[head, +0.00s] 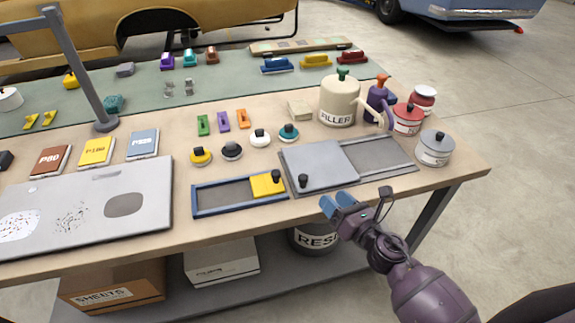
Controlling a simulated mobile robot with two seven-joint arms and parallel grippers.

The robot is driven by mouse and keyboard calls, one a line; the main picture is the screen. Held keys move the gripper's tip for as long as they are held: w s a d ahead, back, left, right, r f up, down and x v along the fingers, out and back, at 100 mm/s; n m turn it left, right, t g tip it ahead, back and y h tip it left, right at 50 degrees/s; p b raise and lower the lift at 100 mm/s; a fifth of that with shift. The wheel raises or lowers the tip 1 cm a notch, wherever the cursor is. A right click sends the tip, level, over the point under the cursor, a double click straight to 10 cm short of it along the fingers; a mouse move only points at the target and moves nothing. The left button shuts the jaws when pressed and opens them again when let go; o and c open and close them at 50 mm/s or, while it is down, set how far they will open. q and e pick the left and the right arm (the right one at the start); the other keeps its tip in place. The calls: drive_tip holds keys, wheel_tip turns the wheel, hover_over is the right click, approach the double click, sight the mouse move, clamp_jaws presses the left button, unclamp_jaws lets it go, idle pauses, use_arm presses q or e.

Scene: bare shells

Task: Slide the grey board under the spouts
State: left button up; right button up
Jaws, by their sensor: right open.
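The grey board (322,160) lies flat on the left part of a darker grey tray or track (385,158), with a black knob (303,180) at its near left corner. The track's right part is bare. Behind the track stand a cream FILLER container (338,106) with a green top and a purple container (377,97) with a red top. A pale spout (387,117) reaches toward the track's right part. My right gripper (338,203), with blue fingertips, is open and empty at the table's front edge, in front of the board and apart from the knob. My left gripper is out of view.
A blue-framed tray (215,197) with a yellow block (267,184) lies left of the board. Red tins (407,118) and a grey tin (434,148) stand near the track's right end. Several knobbed round pads (231,151) sit behind. A lamp post (80,70) rises at left.

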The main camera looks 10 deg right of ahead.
sight(306, 180)
drive_tip(key=w+a+n, duration=0.1)
drive_tip(key=w, duration=0.1)
drive_tip(key=w+a+n, duration=0.2)
drive_tip(key=w, duration=0.1)
drive_tip(key=w+a+n+y+p, duration=0.1)
drive_tip(key=w+n, duration=0.1)
drive_tip(key=w, duration=0.1)
drive_tip(key=shift+a, duration=0.35)
drive_tip(key=shift+x, duration=0.75)
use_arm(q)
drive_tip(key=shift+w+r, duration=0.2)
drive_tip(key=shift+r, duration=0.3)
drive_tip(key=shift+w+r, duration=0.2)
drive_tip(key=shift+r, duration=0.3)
use_arm(e)
drive_tip(key=c, duration=0.9)
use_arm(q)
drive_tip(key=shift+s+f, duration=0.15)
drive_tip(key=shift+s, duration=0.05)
use_arm(e)
clamp_jaws()
